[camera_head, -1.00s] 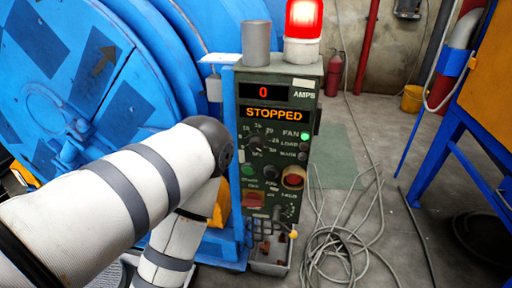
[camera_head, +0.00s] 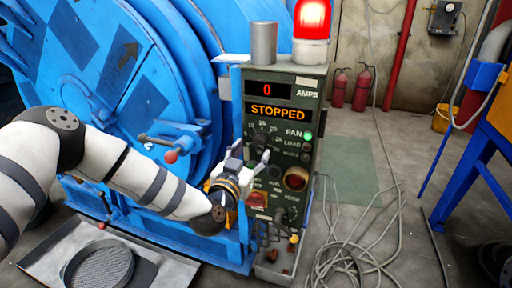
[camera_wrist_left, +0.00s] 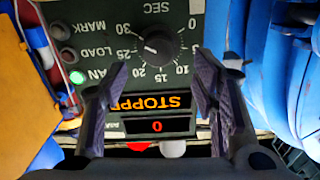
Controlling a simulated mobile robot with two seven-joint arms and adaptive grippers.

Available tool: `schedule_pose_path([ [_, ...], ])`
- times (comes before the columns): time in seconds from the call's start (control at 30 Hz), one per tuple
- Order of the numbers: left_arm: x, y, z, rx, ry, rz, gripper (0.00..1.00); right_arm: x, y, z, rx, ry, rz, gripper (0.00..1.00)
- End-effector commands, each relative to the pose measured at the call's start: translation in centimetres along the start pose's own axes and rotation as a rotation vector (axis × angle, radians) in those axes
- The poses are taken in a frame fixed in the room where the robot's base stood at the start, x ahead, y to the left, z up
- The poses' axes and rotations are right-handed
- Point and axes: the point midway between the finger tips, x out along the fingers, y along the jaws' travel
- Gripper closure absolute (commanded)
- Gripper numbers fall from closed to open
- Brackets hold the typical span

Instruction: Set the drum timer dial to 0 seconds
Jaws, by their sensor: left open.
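The timer dial (camera_head: 262,139) is a dark knob on the upper part of the green control panel (camera_head: 312,82). In the left wrist view the dial (camera_wrist_left: 158,50) shows upside down, with marks from 0 to 30 SEC around it. A pale pointer line on the knob appears to lie toward the 25–30 side, but I cannot read it exactly. My left gripper (camera_head: 252,151) is open and empty in front of the panel, just below the dial. In the wrist view its fingers (camera_wrist_left: 160,72) stand apart on both sides below the knob, seemingly not touching it. My right gripper is not in view.
The display (camera_head: 274,112) reads STOPPED and the amps display (camera_head: 267,90) reads 0. The FAN light (camera_head: 308,135) is green; a red beacon (camera_head: 312,20) glows on top. The blue drum (camera_head: 110,70) stands left. Loose cables (camera_head: 345,262) lie on the floor at right.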

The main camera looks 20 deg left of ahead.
Motion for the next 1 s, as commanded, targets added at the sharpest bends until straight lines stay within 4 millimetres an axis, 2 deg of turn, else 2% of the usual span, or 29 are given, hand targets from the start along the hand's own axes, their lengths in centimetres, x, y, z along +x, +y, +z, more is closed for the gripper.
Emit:
schedule_pose_path([
  [0.03, 1.2, 0.0, 0.7, 0.0, -0.006, -0.002, 0.46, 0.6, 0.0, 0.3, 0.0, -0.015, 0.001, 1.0],
  [0.1, 2.7, 0.1, 0.7, 0.0, -0.006, -0.001, 0.46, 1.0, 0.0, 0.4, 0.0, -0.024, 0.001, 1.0],
  [0.23, 4.6, 0.1, 0.6, -0.001, -0.007, 0.001, 0.46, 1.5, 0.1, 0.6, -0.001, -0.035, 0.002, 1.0],
  [0.37, 5.4, 0.1, 0.3, -0.002, -0.005, 0.002, 0.46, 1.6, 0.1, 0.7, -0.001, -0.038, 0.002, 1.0],
  [0.57, 5.5, 0.1, 0.1, -0.002, -0.004, 0.003, 0.46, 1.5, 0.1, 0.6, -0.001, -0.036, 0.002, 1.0],
  [0.6, 5.5, 0.1, 0.2, -0.002, -0.004, 0.003, 0.51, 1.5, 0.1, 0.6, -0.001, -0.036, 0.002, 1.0],
  [0.8, 5.5, 0.1, 0.2, -0.002, -0.004, 0.003, 0.94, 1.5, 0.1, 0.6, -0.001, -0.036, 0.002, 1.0],
  [1.0, 5.5, 0.1, 0.2, -0.007, -0.005, 0.003, 0.94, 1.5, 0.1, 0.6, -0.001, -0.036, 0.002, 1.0],
])
